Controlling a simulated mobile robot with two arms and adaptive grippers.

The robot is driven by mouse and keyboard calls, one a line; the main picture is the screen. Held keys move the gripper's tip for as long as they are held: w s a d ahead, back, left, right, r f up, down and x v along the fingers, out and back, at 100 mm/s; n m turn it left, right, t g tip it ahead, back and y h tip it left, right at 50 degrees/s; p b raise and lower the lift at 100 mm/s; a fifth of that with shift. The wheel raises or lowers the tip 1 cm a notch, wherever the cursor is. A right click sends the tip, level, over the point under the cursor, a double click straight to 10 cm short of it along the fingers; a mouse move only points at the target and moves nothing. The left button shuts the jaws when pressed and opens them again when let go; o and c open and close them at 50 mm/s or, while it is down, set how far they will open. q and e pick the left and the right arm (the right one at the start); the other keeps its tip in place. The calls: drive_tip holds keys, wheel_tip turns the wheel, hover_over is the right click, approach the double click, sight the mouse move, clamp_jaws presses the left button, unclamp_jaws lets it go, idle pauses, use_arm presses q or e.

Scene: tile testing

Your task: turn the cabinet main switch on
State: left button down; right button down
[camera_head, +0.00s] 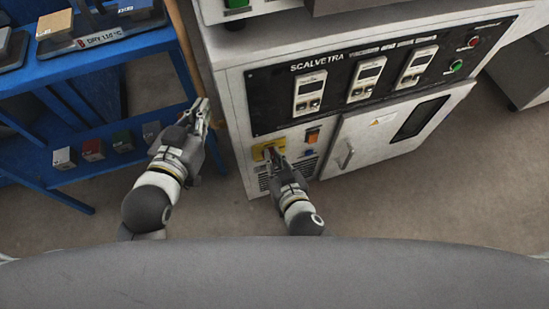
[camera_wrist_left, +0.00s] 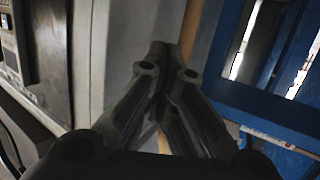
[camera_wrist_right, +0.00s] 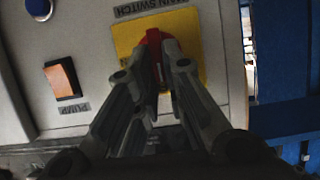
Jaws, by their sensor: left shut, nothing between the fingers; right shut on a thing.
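The cabinet's main switch is a red handle (camera_wrist_right: 154,42) on a yellow plate (camera_wrist_right: 187,40), under a label reading "...IN SWITCH" in the right wrist view. In the head view the yellow plate (camera_head: 259,152) is on the lower left of the cabinet front (camera_head: 233,105). My right gripper (camera_head: 274,156) is at the plate, its fingers (camera_wrist_right: 160,62) shut on the red handle, hiding part of it. The handle looks roughly upright in the right wrist view. My left gripper (camera_head: 201,106) is shut and empty, left of the cabinet; it also shows in the left wrist view (camera_wrist_left: 160,55).
An orange pump switch (camera_wrist_right: 63,78) sits beside the yellow plate; it also shows in the head view (camera_head: 312,136). The cabinet door (camera_head: 352,150) with a handle is to the right. A blue shelf rack (camera_head: 100,55) with small blocks stands left.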

use_arm(q)
drive_tip(key=s+a+f+g+y+p, duration=0.2)
drive_tip(key=s+a+f+g, duration=0.1)
drive_tip(key=s+f+g, duration=0.4)
drive_tip(key=s+a+f+g+y+p, duration=0.1)
drive_tip(key=s+a+f+g+p, duration=0.25)
drive_tip(key=s, duration=0.55)
drive_tip(key=w+d+r+t+h+b, duration=0.1)
drive_tip(key=w+d+r+t+b, duration=0.15)
drive_tip(key=w, duration=0.35)
drive_tip(key=w+d+r+t+h+b, duration=0.1)
drive_tip(key=w+d+t+b, duration=0.1)
drive_tip(key=w+t, duration=0.3)
drive_tip(key=w+d+r+t+h+b, duration=0.2)
drive_tip(key=w+r+t, duration=0.4)
drive_tip(key=r, duration=0.6)
drive_tip(key=shift+d, duration=0.5)
use_arm(e)
drive_tip(key=m+y, duration=0.2)
drive_tip(key=m, duration=0.2)
drive_tip(key=d+f+m+y, duration=0.1)
drive_tip(key=m+y, duration=0.2)
drive_tip(key=m, duration=0.2)
drive_tip(key=w+m+t+y, duration=0.1)
drive_tip(key=m+y, duration=0.1)
drive_tip(key=m, duration=0.2)
drive_tip(key=shift+d+f+m, duration=0.3)
drive_tip(key=shift+d+f, duration=0.1)
